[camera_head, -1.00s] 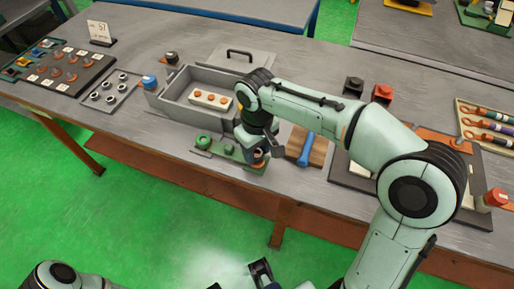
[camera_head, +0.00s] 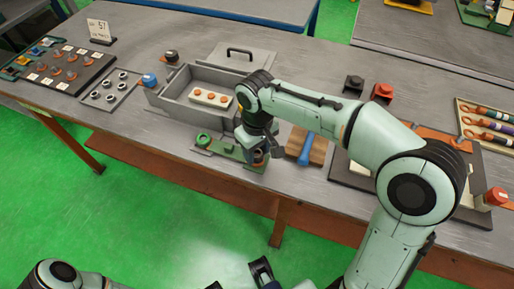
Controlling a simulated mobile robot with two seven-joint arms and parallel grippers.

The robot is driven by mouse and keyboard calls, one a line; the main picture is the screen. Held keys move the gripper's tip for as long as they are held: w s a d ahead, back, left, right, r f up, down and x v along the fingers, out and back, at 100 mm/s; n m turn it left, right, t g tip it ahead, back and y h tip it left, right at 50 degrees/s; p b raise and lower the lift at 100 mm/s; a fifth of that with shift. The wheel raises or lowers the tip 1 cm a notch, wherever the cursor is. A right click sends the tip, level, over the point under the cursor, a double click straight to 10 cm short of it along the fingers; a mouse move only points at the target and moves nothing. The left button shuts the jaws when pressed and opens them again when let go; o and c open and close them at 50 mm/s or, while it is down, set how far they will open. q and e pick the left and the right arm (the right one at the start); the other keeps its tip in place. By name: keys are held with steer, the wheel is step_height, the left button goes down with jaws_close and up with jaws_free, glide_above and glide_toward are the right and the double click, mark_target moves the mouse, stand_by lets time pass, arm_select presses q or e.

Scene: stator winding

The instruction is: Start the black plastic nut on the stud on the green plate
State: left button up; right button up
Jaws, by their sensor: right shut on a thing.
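The green plate (camera_head: 226,152) lies at the front edge of the bench, with a green ring-shaped part (camera_head: 203,139) at its left end. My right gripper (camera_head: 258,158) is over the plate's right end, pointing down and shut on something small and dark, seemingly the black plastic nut. The nut's outline and the stud are hidden by the gripper, so I cannot tell whether they touch. My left gripper (camera_head: 240,283) shows only partly at the bottom edge, away from the bench; its fingers appear spread apart.
A grey open box (camera_head: 176,97) holding a pale block with orange tops stands behind the plate. A wooden block with a blue-handled tool (camera_head: 305,150) lies right of it. A small-parts tray (camera_head: 112,107) and a dark rack (camera_head: 65,70) are at left.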

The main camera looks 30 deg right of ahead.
steer(key=shift+f, duration=0.25)
stand_by(0.4)
steer(key=shift+s+f, duration=0.1)
steer(key=shift+f, duration=0.1)
stand_by(1.0)
steer(key=m, duration=0.2)
steer(key=shift+m+p, duration=0.35)
steer(key=shift+m, duration=0.05)
steer(key=m, duration=0.3)
steer(key=shift+a+f, duration=0.1)
steer(key=o, duration=1.1)
steer(key=shift+r, duration=0.2)
